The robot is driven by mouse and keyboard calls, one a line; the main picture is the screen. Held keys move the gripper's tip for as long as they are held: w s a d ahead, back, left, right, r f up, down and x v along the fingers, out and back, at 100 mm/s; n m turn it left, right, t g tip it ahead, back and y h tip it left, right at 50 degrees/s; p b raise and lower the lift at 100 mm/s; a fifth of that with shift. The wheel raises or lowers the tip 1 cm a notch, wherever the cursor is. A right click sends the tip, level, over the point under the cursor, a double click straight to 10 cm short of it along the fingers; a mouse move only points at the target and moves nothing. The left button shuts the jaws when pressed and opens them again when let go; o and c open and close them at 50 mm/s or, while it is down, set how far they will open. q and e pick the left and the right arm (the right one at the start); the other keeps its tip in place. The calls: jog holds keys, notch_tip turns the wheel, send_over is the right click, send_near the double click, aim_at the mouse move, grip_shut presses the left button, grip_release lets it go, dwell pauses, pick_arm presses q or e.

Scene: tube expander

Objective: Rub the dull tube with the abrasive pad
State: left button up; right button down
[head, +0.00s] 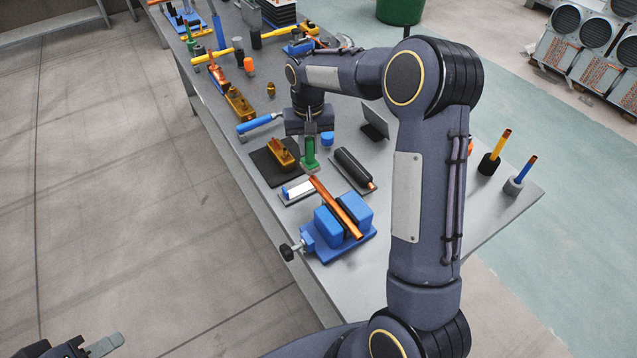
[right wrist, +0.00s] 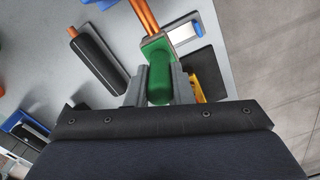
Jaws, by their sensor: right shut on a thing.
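A copper tube (head: 335,207) lies slanted in a blue vise (head: 343,222) near the table's front end. It also shows at the top of the right wrist view (right wrist: 148,16). My right gripper (head: 309,134) is shut on the green abrasive pad (head: 310,157). In the right wrist view the pad's green grip (right wrist: 158,78) sits between both fingers. The pad is near the tube's far end; I cannot tell whether they touch. My left gripper (head: 92,346) is at the bottom left corner of the head view, off the table and partly cut off; its opening does not show clearly.
A dark mat (head: 267,168) with a yellow tool (head: 282,152) lies left of the pad. A black cylinder (head: 353,168) lies on its right, a white and blue block (head: 298,190) in front. Two upright tubes in holders stand at the right edge. More tools fill the far table.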

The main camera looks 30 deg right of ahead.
aim_at(309, 138)
dwell(0.3)
notch_tip(309, 138, up, 3)
jog(key=shift+p, duration=1.1)
jog(key=shift+r, duration=1.05)
jog(key=shift+f, duration=0.1)
